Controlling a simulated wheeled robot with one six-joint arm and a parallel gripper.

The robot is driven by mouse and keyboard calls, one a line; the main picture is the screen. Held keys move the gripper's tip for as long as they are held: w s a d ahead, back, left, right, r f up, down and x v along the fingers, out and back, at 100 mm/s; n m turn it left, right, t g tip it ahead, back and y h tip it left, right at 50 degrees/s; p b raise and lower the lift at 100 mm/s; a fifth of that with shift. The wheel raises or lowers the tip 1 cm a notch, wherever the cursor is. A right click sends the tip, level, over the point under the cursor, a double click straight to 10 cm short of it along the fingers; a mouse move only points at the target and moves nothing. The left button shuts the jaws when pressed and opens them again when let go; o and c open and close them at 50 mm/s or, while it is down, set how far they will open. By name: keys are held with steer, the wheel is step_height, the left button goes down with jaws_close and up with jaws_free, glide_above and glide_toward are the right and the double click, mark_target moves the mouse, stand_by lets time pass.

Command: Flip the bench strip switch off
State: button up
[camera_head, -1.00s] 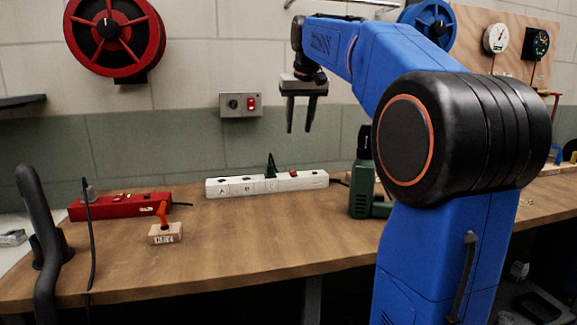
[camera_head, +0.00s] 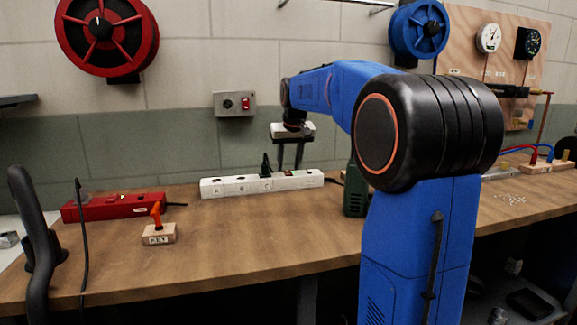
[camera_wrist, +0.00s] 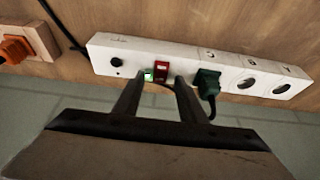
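The bench strip (camera_head: 225,190) is a long white power strip on the workbench against the wall, with lettered sockets and a dark green plug (camera_head: 266,166) in one socket. In the wrist view the strip (camera_wrist: 120,44) shows its red rocker switch (camera_wrist: 162,70), beside a lit green patch (camera_wrist: 149,75) and a round black knob (camera_wrist: 116,62). My gripper (camera_head: 289,167) points down at the switch end of the strip. In the wrist view its fingertips (camera_wrist: 165,78) are apart with nothing between them, close to the switch. I cannot tell whether they touch it.
The green plug (camera_wrist: 207,82) sits close beside one finger. A red power strip (camera_head: 115,206) and a wooden block with an orange handle (camera_head: 158,234) are on the left. A grey wall box with a red switch (camera_head: 234,103) hangs above. A dark green tool (camera_head: 353,195) stands to the right.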

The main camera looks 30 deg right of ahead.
steer(key=shift+w+f, duration=0.15)
steer(key=shift+f, duration=0.2)
jaws_close()
steer(key=shift+w, duration=0.1)
steer(key=shift+w+d+g+y, duration=0.1)
steer(key=shift+w+g+y, duration=0.1)
steer(key=shift+g, duration=0.45)
steer(key=shift+w+d+g+y, duration=0.1)
steer(key=shift+w+g+y, duration=0.1)
steer(key=shift+g, duration=0.45)
